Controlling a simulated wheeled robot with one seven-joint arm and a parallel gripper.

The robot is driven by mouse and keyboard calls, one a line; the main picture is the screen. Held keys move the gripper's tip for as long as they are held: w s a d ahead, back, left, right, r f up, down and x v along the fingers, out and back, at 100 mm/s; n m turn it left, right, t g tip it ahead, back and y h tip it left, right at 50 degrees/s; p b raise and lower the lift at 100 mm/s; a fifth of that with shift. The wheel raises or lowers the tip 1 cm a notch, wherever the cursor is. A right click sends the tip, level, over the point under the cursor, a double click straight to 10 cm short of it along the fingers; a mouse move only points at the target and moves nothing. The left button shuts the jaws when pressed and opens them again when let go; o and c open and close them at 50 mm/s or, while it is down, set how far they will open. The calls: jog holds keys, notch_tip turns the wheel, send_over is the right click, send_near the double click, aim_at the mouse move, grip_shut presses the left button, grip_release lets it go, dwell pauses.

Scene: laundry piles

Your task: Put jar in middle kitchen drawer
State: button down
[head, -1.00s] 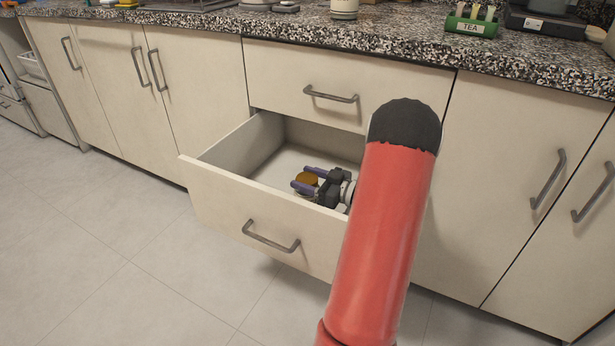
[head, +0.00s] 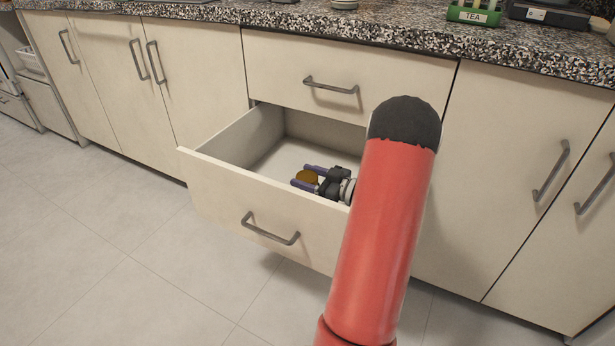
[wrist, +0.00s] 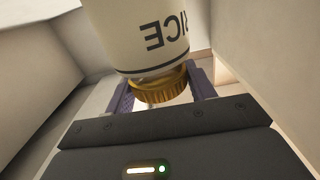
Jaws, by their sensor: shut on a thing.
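The jar (wrist: 150,38) is cream with a dark band, lettering and a gold lid. In the wrist view its lid end lies between the fingers of my gripper (wrist: 163,88). In the head view my gripper (head: 306,178) is low inside the open drawer (head: 215,202), shut on the jar, of which only the gold-brown lid shows. The drawer front and my arm hide the jar's body, so I cannot tell whether it touches the drawer floor. The open drawer sits below a shut top drawer (head: 290,72).
Shut cupboard doors stand left (head: 105,65) and right (head: 510,180) of the drawers. The rest of the drawer floor that shows is bare. The tiled floor (head: 130,240) in front is clear.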

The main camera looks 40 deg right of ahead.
jog(key=shift+f, duration=0.25)
jog(key=shift+c, duration=2.2)
grip_release()
notch_tip(320, 180, up, 20)
jog(key=p, duration=0.2)
